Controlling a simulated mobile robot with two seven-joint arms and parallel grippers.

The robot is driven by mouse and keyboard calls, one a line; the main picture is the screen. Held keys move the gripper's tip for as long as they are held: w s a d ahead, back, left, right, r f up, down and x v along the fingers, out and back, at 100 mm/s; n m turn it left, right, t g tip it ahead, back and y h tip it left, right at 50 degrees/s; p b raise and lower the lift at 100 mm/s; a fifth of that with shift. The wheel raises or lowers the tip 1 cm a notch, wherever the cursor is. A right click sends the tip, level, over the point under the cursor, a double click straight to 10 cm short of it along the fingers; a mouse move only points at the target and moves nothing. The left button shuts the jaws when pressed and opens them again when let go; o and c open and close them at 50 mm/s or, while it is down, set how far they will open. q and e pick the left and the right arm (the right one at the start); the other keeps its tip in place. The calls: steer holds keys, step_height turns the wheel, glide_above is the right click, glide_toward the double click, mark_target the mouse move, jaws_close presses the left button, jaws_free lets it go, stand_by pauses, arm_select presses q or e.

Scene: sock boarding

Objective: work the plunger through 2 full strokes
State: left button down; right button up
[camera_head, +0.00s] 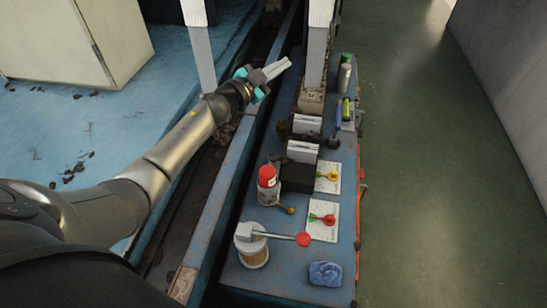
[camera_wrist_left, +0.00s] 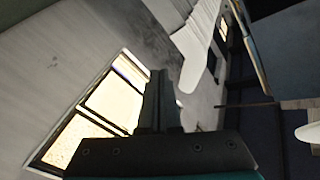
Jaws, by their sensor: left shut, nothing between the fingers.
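My left gripper (camera_head: 277,68) is shut and empty, raised over the far part of the blue bench, well apart from the hand-worked devices. Its closed dark fingers show in the left wrist view (camera_wrist_left: 160,100). A pale cylinder with a metal head and a lever ending in a red knob (camera_head: 303,239) stands at the near end of the bench. Behind it is a red-topped canister (camera_head: 267,185) with a short handle ending in a dark yellow knob (camera_head: 291,210). I cannot tell for sure which of these is the plunger. My right gripper is not in view.
The blue bench (camera_head: 230,285) also holds a crumpled blue cloth (camera_head: 325,273), cards with red-green (camera_head: 322,219) and yellow (camera_head: 327,175) items, and dark blocks with white cards (camera_head: 303,151). White posts rise behind. White sock-shaped boards (camera_wrist_left: 198,50) show in the wrist view.

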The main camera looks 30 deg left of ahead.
arm_select(q)
steer(key=s+f+m+g+b, duration=0.1)
steer(key=s+f+m+g, duration=0.2)
steer(key=m, duration=0.8)
steer(key=s+f+m+g+b, duration=0.2)
steer(key=s+f+m+g, duration=0.2)
steer(key=f+m+g, duration=0.3)
step_height(320, 180, down, 4)
steer(key=m, duration=0.5)
steer(key=shift+s+d+f, duration=0.15)
steer(key=shift+s+d, duration=0.05)
steer(key=shift+d, duration=0.1)
steer(key=shift+b, duration=0.3)
